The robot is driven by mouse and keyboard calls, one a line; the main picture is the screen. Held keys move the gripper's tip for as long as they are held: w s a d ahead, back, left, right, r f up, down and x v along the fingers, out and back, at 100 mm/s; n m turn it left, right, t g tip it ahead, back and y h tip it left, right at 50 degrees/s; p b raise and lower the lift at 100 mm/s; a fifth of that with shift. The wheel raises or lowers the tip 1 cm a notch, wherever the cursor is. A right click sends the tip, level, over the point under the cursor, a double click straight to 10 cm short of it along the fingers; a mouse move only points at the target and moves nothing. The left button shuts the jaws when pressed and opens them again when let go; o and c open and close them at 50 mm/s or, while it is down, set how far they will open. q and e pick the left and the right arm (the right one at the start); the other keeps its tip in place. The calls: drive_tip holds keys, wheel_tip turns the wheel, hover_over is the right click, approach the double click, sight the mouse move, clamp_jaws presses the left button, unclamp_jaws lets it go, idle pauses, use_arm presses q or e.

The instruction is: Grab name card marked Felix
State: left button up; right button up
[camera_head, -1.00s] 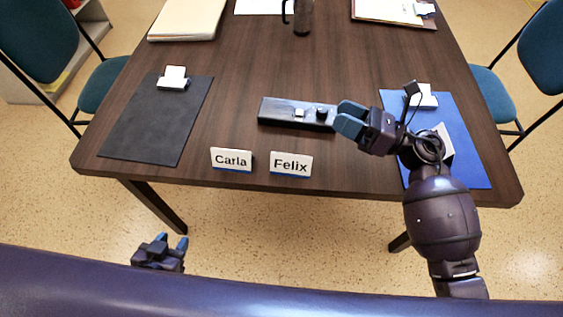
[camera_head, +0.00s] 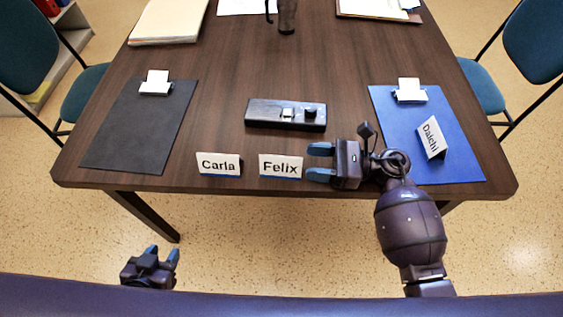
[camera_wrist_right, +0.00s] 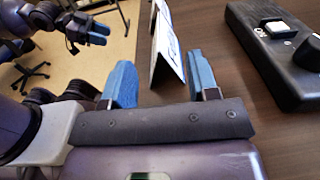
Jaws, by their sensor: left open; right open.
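The white name card marked Felix (camera_head: 280,166) stands tent-like near the table's front edge, just right of the card marked Carla (camera_head: 218,164). My right gripper (camera_head: 320,162) is open and empty just right of the Felix card, its fingers pointing left toward it. In the right wrist view the Felix card (camera_wrist_right: 167,52) stands edge-on ahead of the gap between the two blue fingertips (camera_wrist_right: 160,78), not between them. Its lettering is mostly hidden there. My left gripper (camera_head: 163,257) is open and empty, low in front of the table.
A black box with buttons (camera_head: 286,114) lies behind the Felix card and also shows in the right wrist view (camera_wrist_right: 270,60). A black clipboard (camera_head: 135,130) lies at left.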

sight(289, 158)
drive_tip(key=shift+a+r, duration=0.1)
drive_tip(key=shift+a, duration=0.35)
drive_tip(key=a, duration=0.4)
drive_tip(key=shift+w+a, duration=0.1)
drive_tip(key=shift+w, duration=0.1)
drive_tip(key=shift+a, duration=0.55)
use_arm(q)
drive_tip(key=shift+s+a+f, duration=0.15)
drive_tip(key=shift+s+f, duration=0.1)
drive_tip(key=shift+s, duration=0.25)
use_arm(e)
drive_tip(key=c, duration=1)
use_arm(q)
drive_tip(key=shift+w+r, duration=0.25)
drive_tip(key=shift+w, duration=0.25)
use_arm(e)
drive_tip(key=shift+o, duration=0.2)
drive_tip(key=shift+r, duration=0.1)
